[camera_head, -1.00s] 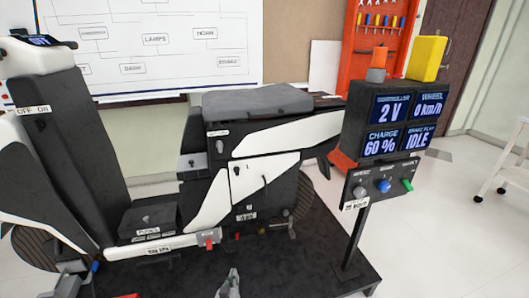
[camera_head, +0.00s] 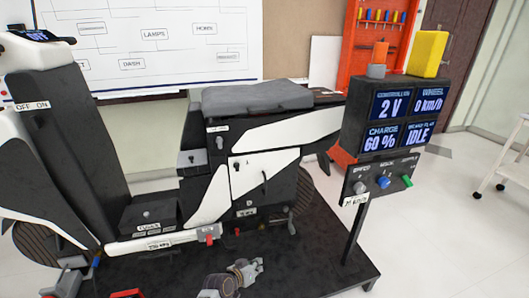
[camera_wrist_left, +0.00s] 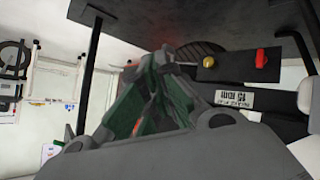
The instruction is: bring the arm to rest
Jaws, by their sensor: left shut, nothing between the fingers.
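My left gripper (camera_head: 254,267) is low in the middle of the head view, in front of the scooter rig and over the dark platform. Part of my wrist shows behind it at the bottom edge. The gripper is shut and empty. In the left wrist view its grey fingers with green inner sides (camera_wrist_left: 160,65) come together at the tips, with nothing between them. My right gripper is in neither view.
The white and black scooter (camera_head: 265,135) stands on the dark platform (camera_head: 310,265). A display box (camera_head: 395,115) on a post with a knob panel (camera_head: 380,183) stands at the right. A white cart (camera_head: 510,160) is at the far right.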

